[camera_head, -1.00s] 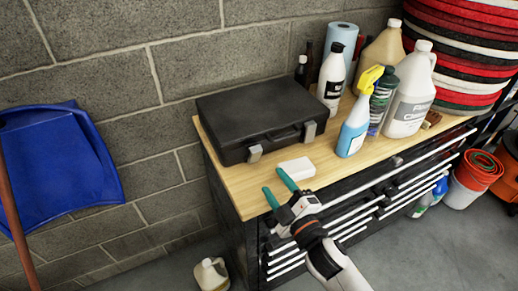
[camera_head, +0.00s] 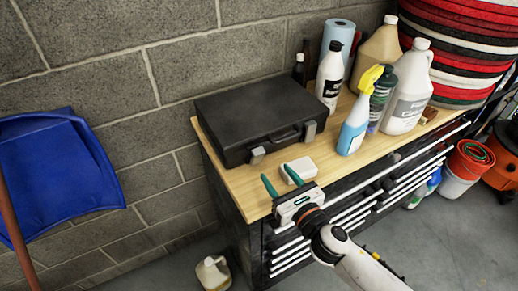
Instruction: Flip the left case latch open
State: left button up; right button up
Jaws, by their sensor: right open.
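The black case (camera_head: 250,112) lies flat with its lid closed on the wooden top of the tool cabinet. Its left latch (camera_head: 257,156) is a small grey tab on the front face. The right latch (camera_head: 310,131) is a similar grey tab, with the handle (camera_head: 285,136) between them. I cannot tell from here how the left latch's flap is set. My right gripper (camera_head: 277,173) is open, its two green fingers apart and empty. It is in front of the case, just below and right of the left latch, and does not appear to touch it. My left gripper is not in view.
A white block (camera_head: 299,169) lies beside the right gripper's fingers, close to the right one. A spray bottle (camera_head: 354,125) and several other bottles stand right of the case. The wooden top (camera_head: 238,186) is bare along the front left. A block wall is behind.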

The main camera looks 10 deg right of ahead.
aim_at(260, 155)
jog(key=p+x, duration=0.2)
jog(key=x, duration=0.8)
jog(key=shift+w+a, duration=0.1)
jog(key=shift+w, duration=0.05)
jog(key=c, duration=1)
jog(key=b, duration=0.4)
jog(key=shift+s+f+t+y+b, duration=0.3)
jog(key=shift+f+t+b, duration=0.1)
jog(key=shift+s+r+b, duration=0.1)
jog(key=shift+r+b, duration=0.05)
jog(key=shift+b, duration=0.3)
jog(key=shift+r, duration=0.15)
jog(key=o, duration=1)
